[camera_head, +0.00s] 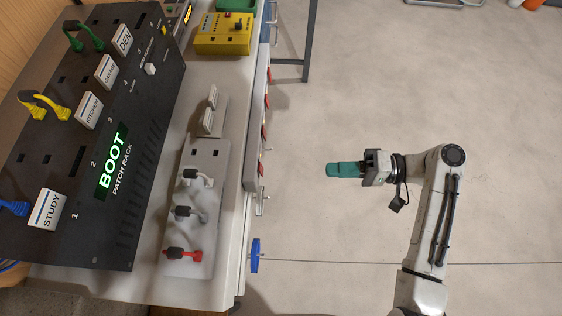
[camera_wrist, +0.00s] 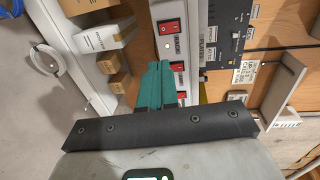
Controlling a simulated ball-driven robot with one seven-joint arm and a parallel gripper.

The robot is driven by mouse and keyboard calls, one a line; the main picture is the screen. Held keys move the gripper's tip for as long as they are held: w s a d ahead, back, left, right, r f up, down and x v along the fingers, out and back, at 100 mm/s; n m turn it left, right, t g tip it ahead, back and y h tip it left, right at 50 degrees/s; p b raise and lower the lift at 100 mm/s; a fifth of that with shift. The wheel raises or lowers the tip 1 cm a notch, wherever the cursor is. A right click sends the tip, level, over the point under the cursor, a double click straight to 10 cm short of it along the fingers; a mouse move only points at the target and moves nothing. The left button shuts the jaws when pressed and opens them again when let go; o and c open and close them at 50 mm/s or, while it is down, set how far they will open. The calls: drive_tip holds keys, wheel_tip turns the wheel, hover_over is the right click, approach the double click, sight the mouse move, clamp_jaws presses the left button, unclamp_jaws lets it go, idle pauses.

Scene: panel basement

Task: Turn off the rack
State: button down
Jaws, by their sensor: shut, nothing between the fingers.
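The black patch rack (camera_head: 112,165) lies on the bench at the left of the head view, its display (camera_head: 111,160) lit green with "BOOT". Labelled blocks and short blue, yellow and green cables sit on it. A pale strip (camera_head: 256,150) with red switches runs along the bench's front edge. In the wrist view a red rocker switch (camera_wrist: 170,27) shows just beyond my fingertips, with more red switches partly behind them. My gripper (camera_head: 330,169), with teal fingers, is shut and empty, right of the strip and apart from it in the head view.
A yellow box (camera_head: 224,34) stands at the back. A blue knob (camera_head: 255,256) projects from the bench front. The floor (camera_head: 350,80) around my arm is clear. Boxes (camera_wrist: 102,37) show in the wrist view.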

drive_tip(key=shift+a, duration=0.1)
drive_tip(key=p, duration=0.3)
approach(261, 169)
drive_tip(key=a+f, duration=0.3)
drive_tip(key=a, duration=0.2)
drive_tip(key=shift+w+a+f, duration=0.4)
drive_tip(key=shift+w+a, duration=0.15)
drive_tip(key=shift+a, duration=0.15)
drive_tip(key=shift+a+f+y+b, duration=0.1)
drive_tip(key=shift+a+y+b, duration=0.15)
drive_tip(key=shift+b, duration=0.2)
